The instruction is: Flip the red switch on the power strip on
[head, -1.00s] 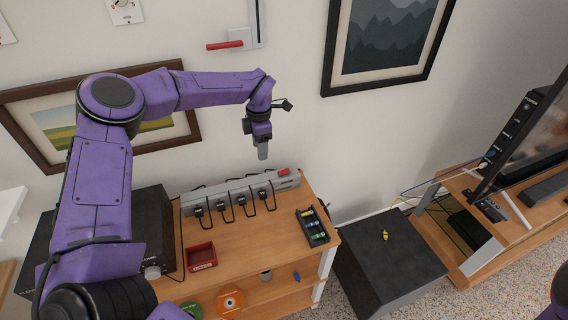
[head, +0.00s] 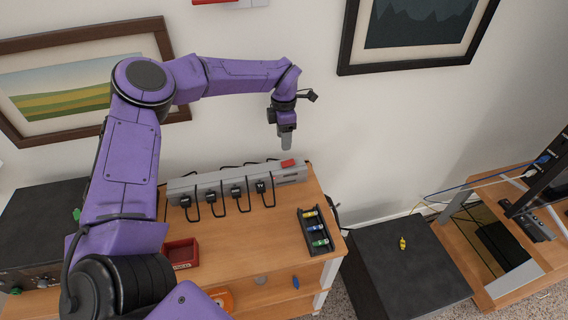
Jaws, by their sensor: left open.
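The grey power strip (head: 215,187) lies along the back of the wooden shelf top, against the wall, with several black plugs in it. Its red switch (head: 289,163) is at the strip's right end; whether it is on or off cannot be told. My left gripper (head: 286,143) points down above the right end of the strip, close over the red switch in the picture, with a small gap between them. The fingers look narrow from this side. My right gripper is not in view.
The wooden shelf top (head: 240,238) holds a red tray (head: 181,254) and a black battery holder (head: 316,232). A dark box (head: 400,275) with a small yellow thing (head: 402,243) stands to the right. Framed pictures hang on the wall behind; the wall above the strip is clear.

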